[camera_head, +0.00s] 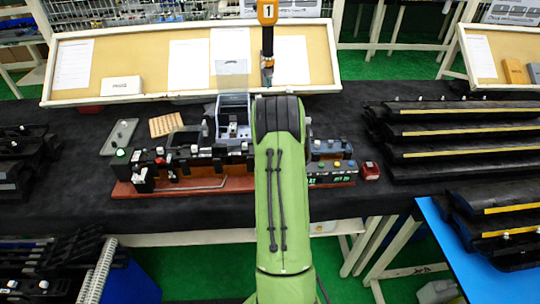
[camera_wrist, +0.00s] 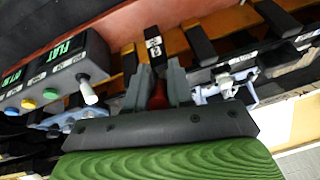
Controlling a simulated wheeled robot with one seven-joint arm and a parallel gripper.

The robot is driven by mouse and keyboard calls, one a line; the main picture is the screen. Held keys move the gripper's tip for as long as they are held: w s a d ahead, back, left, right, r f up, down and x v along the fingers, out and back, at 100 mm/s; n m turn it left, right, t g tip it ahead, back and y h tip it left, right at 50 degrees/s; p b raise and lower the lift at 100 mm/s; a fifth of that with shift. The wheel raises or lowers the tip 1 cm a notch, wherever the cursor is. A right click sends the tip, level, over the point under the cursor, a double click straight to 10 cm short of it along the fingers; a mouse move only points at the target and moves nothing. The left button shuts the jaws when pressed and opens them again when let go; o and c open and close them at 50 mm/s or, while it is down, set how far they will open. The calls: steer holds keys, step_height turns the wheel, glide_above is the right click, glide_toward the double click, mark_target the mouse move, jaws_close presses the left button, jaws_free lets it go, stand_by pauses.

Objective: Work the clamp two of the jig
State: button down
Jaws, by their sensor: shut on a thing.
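The jig (camera_head: 205,185) is a long dark fixture on a red-brown base on the black-covered table. My green arm crosses in front of its right part in the head view and hides my gripper there. In the wrist view my gripper (camera_wrist: 158,73) has its two grey fingers around a red clamp handle (camera_wrist: 158,96), shut on it. Just beyond the fingertips stands a black clamp block (camera_wrist: 154,42) with white labels, too small to read surely. The lower end of the handle is hidden by the gripper body.
A control box (camera_wrist: 55,75) with coloured buttons and a white-tipped toggle is close left of my fingers in the wrist view. Pale metal fittings (camera_wrist: 225,88) are close on the right. Stacked black trim parts (camera_head: 455,130) lie at the table's right.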

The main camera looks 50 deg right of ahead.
steer(key=shift+w+d+r+g+y+p, duration=0.1)
steer(key=shift+d+r+g+y+p, duration=0.1)
steer(key=shift+g+y+p, duration=0.1)
steer(key=shift+a, duration=0.1)
steer(key=c, duration=1.1)
jaws_free()
steer(key=b+v, duration=0.1)
steer(key=v, duration=1.4)
steer(key=shift+a+r, duration=0.1)
steer(key=shift+r, duration=0.15)
